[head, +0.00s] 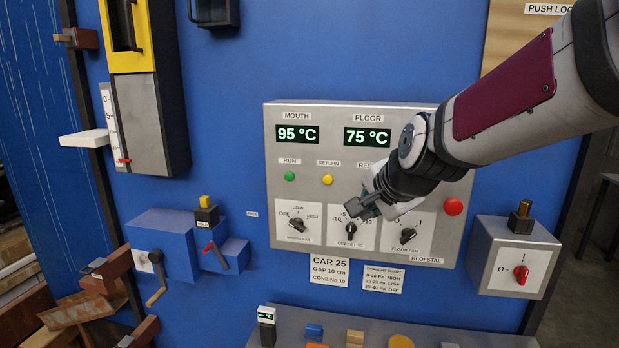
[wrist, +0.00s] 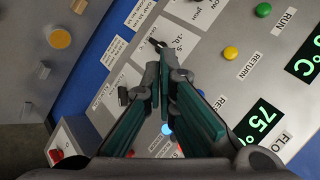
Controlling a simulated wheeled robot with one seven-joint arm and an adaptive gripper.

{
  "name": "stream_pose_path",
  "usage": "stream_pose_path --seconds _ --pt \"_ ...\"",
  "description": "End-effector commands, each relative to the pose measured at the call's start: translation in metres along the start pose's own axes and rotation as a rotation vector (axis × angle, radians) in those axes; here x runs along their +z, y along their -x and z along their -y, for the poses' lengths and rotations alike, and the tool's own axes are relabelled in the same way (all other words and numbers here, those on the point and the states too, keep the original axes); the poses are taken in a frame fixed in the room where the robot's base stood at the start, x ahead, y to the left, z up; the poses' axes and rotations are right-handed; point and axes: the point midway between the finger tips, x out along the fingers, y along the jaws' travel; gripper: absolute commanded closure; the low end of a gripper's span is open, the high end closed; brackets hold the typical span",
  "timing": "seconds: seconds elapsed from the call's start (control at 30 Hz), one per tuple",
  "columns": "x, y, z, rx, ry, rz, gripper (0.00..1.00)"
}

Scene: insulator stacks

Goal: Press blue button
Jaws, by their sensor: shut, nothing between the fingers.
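The blue button (wrist: 200,92) shows in the wrist view as a small blue patch beside my right finger, near a label, mostly covered by that finger. In the head view my gripper and arm cover its place under the partly hidden "RES" label. My gripper (head: 357,206) is shut and empty, its tips in front of the panel just above the OFFSET knob (head: 350,230). In the wrist view the gripper (wrist: 160,78) points at the OFFSET dial area, with its tips to the left of the blue patch. I cannot tell whether the tips touch the panel.
The grey panel (head: 285,115) carries a green button (head: 290,176), a yellow button (head: 328,180) and a red button (head: 453,207). The MOUTH FAN knob (head: 296,224) is at the left and the FLOOR FAN knob (head: 407,235) at the right. A ledge with small items lies below.

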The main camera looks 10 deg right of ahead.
Motion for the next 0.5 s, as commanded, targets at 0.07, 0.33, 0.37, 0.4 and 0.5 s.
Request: stream_pose_path --seconds 0.07,0.33,0.37,0.4,0.5 --pt "-0.004 -0.011 0.006 -0.012 -0.069 -0.010 1.00" --pt "-0.010 -0.025 0.016 -0.038 -0.169 -0.027 1.00" --pt "-0.011 -0.026 0.016 -0.039 -0.170 -0.028 1.00" --pt "-0.011 -0.026 0.016 -0.039 -0.170 -0.028 1.00" --pt "-0.011 -0.025 0.016 -0.038 -0.169 -0.028 1.00"
